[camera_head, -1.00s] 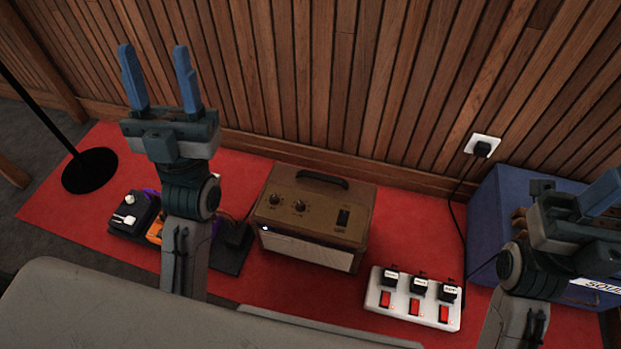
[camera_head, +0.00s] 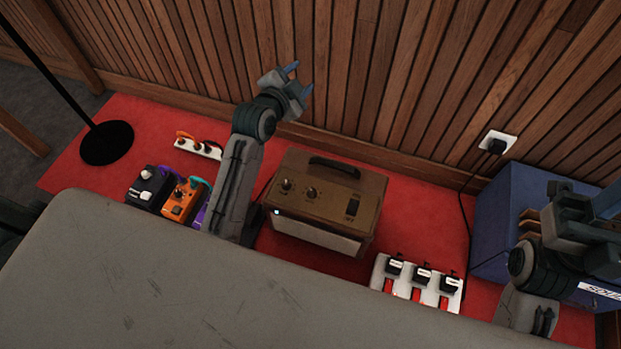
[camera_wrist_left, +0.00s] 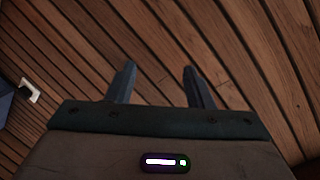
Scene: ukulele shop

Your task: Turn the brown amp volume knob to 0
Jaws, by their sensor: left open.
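The brown amp (camera_head: 330,203) stands on the red mat in the middle of the head view. Two dark knobs, a left one (camera_head: 286,184) and a right one (camera_head: 311,193), sit on its top panel; I cannot read their labels or settings. My left gripper (camera_head: 300,78) is open and empty, above and behind the amp's left side, near the wood wall. In the left wrist view its two fingers (camera_wrist_left: 160,85) are apart with only wall planks beyond. My right gripper (camera_head: 600,205) is at the right edge, partly cut off, in front of the blue amp; its jaws are unclear.
A white three-switch pedal (camera_head: 418,284) lies right of the brown amp. A blue amp (camera_head: 500,208) stands at right. An orange pedal (camera_head: 182,203) and a black pedal (camera_head: 150,188) lie left of my left arm. A stand base (camera_head: 106,143) is at far left.

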